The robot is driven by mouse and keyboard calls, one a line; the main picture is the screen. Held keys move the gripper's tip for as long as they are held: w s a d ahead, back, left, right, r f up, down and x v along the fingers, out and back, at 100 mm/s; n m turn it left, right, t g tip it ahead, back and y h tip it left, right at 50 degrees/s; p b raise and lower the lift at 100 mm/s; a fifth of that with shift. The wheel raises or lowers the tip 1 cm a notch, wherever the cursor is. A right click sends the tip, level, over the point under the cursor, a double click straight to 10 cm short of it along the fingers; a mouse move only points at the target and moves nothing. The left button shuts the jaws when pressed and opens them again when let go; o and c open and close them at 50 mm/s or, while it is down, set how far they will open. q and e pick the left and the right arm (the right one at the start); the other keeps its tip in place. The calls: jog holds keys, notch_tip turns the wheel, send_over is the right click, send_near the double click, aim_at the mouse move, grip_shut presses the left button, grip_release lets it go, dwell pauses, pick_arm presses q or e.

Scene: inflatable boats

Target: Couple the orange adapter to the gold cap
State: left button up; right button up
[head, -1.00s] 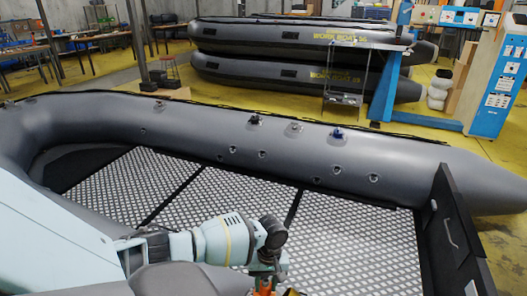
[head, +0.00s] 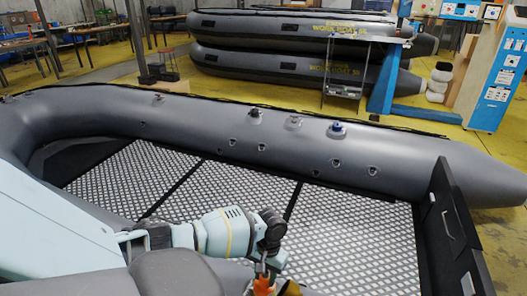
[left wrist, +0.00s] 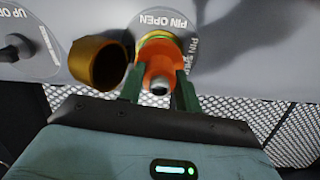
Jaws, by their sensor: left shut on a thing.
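My left gripper (left wrist: 159,92) is shut on the orange adapter (left wrist: 158,62), with one dark green finger on each side of it. The adapter's grey threaded end faces the left wrist camera. The gold cap (left wrist: 97,63) is a short, hollow cylinder just left of the adapter in that view. A gap shows between the two. In the head view, my left gripper (head: 264,268) is at the bottom edge. The orange adapter (head: 263,284) shows below it, and the gold cap (head: 290,288) is partly cut off to its right. My right gripper is not in view.
Behind the adapter is a grey boat tube with a round "PIN OPEN" label (left wrist: 170,30). Another labelled valve (left wrist: 20,48) is at the left. The far boat tube (head: 200,125) and the patterned floor (head: 340,235) lie beyond my arm. A dark transom (head: 450,225) stands at the right.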

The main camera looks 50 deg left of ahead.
pick_arm(q)
jog(key=shift+m, duration=0.4)
jog(key=m, duration=0.3)
jog(key=shift+m, duration=0.4)
jog(key=o, duration=1.1)
jog(key=r, duration=0.2)
jog(key=w+r+p, duration=0.1)
jog(key=r, duration=0.4)
jog(key=shift+w+a+r, duration=0.15)
jog(key=shift+a+r, duration=0.2)
jog(key=shift+a, duration=0.05)
